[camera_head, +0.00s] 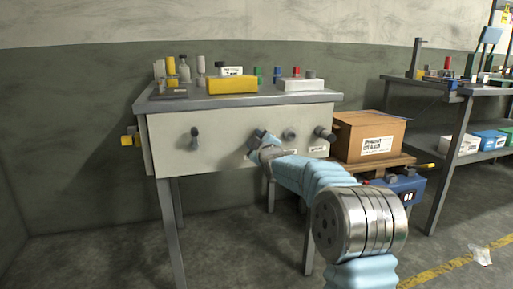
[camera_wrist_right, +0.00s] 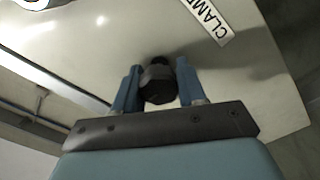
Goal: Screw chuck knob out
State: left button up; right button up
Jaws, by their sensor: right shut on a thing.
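A dark faceted knob (camera_wrist_right: 158,84) sits between the two blue fingers of my right gripper (camera_wrist_right: 158,90) in the right wrist view, in front of the pale panel. The right gripper is shut on it. In the head view my right gripper (camera_head: 262,141) is at the middle of the panel's front (camera_head: 222,142) and hides most of this knob. Its own label is not readable; a label reading CLAMP (camera_wrist_right: 207,20) lies to its upper right in the wrist view. I cannot tell how far the knob is turned out. My left gripper is not in view.
Other knobs stick out of the panel: a dark one (camera_head: 195,137) at left, a grey one (camera_head: 289,135) and a dark one (camera_head: 324,134) at right. The bench top holds a yellow box (camera_head: 232,85) and bottles. A cardboard box (camera_head: 369,136) stands close to the right.

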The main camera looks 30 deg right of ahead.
jog(key=shift+a+n+b, duration=0.1)
jog(key=shift+n+b, duration=0.7)
jog(key=shift+n, duration=0.4)
jog(key=o, duration=1)
jog(key=shift+o, duration=0.2)
